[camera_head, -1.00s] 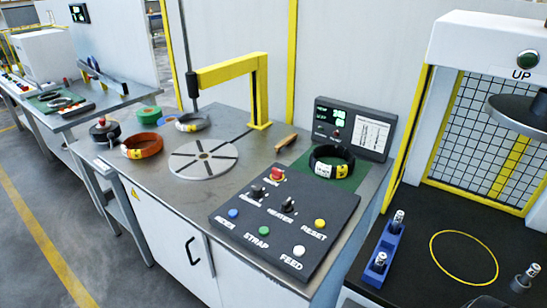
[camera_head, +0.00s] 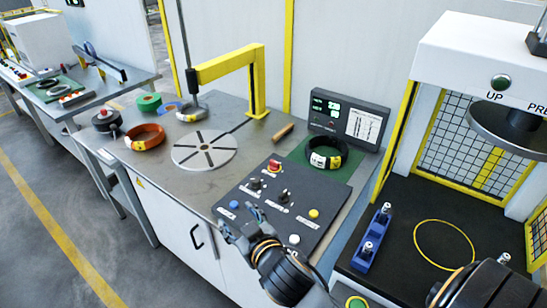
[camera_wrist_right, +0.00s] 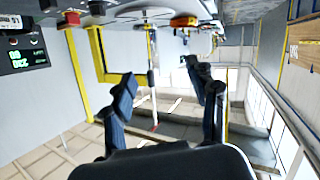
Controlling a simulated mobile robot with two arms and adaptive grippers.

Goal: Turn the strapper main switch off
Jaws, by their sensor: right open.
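The dark strapper control panel (camera_head: 283,212) lies on the metal bench. Near its back edge are two black rotary knobs, a left one (camera_head: 257,183) and a right one (camera_head: 283,196), with labels too small to read now. My left gripper is not in view.
Behind stand a display box (camera_head: 347,118), a black coil (camera_head: 325,155) on a green mat, a round turntable (camera_head: 190,150) and a yellow arm (camera_head: 257,85). A press stands right.

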